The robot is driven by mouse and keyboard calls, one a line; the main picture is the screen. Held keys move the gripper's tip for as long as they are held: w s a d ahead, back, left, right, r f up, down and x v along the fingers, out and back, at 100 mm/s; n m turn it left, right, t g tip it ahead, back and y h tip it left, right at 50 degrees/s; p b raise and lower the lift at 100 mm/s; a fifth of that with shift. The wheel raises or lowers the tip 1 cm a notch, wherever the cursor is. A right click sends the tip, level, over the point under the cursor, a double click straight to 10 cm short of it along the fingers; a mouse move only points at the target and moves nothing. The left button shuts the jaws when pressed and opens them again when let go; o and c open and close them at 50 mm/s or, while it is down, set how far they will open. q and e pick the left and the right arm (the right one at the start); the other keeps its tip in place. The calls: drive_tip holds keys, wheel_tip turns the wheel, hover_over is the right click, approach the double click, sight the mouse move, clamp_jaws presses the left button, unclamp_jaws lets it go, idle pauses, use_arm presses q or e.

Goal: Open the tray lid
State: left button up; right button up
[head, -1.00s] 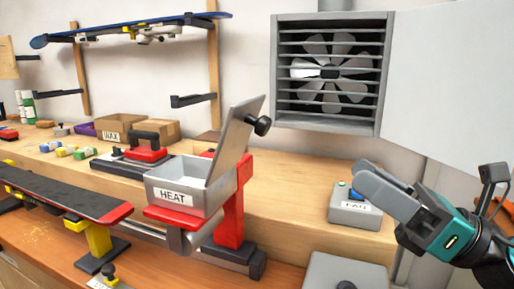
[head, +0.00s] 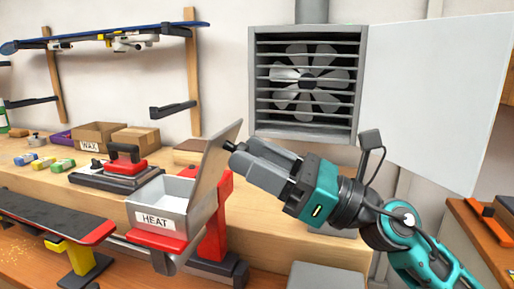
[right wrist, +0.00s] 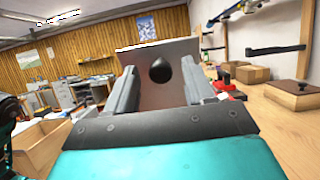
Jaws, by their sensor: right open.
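The HEAT tray (head: 158,215) is a grey metal box on a red stand in the head view. Its lid (head: 214,165) stands raised and tilted on the right side of the tray. A black knob (head: 229,146) sticks out from the lid's outer face. My right gripper (head: 240,157) is at the knob. In the right wrist view the gripper (right wrist: 160,92) is open, with the black knob (right wrist: 160,71) between its fingers and the lid (right wrist: 180,50) behind it. Contact with the knob cannot be told. My left gripper is not in view.
A fan housing (head: 307,85) with an open white door (head: 432,95) is on the wall behind my right arm.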

drive_tip(key=shift+a, duration=0.15)
drive_tip(key=shift+c, duration=0.2)
clamp_jaws()
idle(0.4)
